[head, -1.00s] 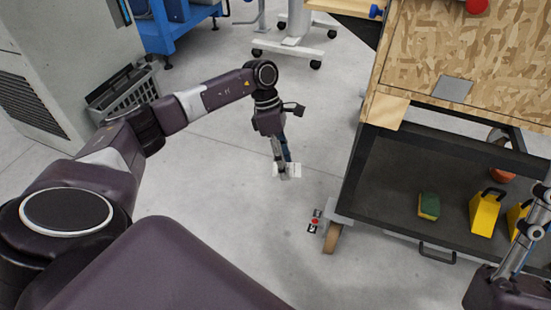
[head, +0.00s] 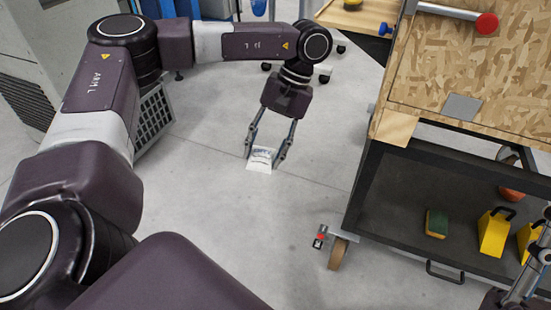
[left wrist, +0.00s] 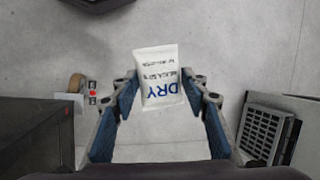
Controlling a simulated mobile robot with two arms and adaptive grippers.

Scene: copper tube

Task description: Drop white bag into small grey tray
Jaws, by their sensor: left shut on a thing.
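The white bag (head: 261,161), printed with "DRY" in blue, is between the fingertips of my left gripper (head: 265,155). My left gripper is shut on it by its two sides and holds it over the grey floor. In the left wrist view the bag (left wrist: 158,72) sits between both fingertips (left wrist: 160,88), its lettering facing the camera. A grey slatted crate (head: 153,121) stands partly behind my left arm; I cannot tell whether it is the small grey tray. My right gripper (head: 525,283) shows only in part at the lower right edge.
A wheeled cart with a chipboard top (head: 480,70) stands at the right. A grey cabinet (head: 30,60) is at the far left. The floor between is mostly clear.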

